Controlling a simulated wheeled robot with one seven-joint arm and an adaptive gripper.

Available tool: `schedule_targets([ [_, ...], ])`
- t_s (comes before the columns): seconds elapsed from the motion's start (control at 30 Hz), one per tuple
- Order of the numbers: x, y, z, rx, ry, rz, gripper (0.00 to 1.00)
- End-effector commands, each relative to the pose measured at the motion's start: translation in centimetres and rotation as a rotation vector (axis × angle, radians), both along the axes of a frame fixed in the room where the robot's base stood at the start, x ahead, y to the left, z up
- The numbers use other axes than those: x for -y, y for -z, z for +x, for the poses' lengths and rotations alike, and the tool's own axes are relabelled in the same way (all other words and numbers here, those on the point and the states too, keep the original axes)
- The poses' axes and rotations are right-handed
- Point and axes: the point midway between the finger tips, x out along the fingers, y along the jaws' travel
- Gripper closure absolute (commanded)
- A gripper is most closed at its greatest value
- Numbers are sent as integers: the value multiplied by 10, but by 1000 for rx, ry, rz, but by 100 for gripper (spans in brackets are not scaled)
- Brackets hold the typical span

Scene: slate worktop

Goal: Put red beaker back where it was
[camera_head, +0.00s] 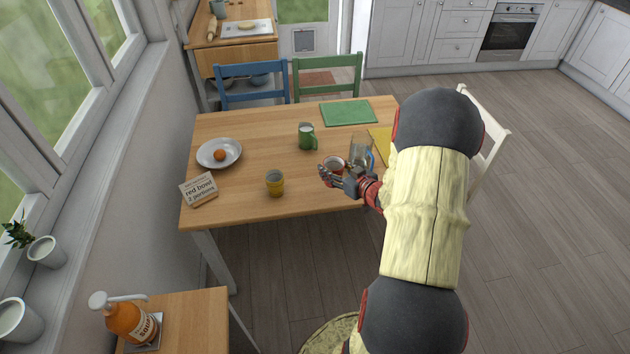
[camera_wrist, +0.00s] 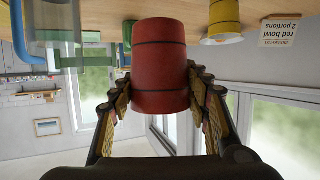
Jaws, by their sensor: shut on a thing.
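The red beaker (camera_wrist: 160,68) with dark bands fills the middle of the wrist view, which shows the room upside down. My gripper (camera_wrist: 157,100) is shut on it, with one finger on each side of its body. In the head view the red beaker (camera_head: 334,161) is at the right part of the wooden table, partly hidden by my gripper (camera_head: 335,173). I cannot tell whether its base touches the tabletop.
A clear jug (camera_head: 360,148) with a blue handle stands close beside the beaker. A green mug (camera_head: 306,137), a yellow cup (camera_head: 275,184), a plate (camera_head: 205,156) with an orange thing and a "red bowl 2 portions" sign (camera_head: 198,190) share the table (camera_head: 245,125). A green mat (camera_head: 348,112) is empty.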

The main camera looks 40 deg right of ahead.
Motion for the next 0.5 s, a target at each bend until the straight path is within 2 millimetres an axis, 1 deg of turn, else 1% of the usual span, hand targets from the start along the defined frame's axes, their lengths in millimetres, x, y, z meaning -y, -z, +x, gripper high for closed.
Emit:
schedule_targets([
  [0.03, -1, 9, 12, 1, -5, 0, 83],
  [0.23, 1, 28, 54, 1, -4, 0, 83],
  [0.33, 2, 48, 67, -2, -2, 2, 83],
  [0.4, 3, 58, 75, -1, -2, 2, 83],
  [0.5, 4, 66, 84, 0, -1, 1, 83],
])
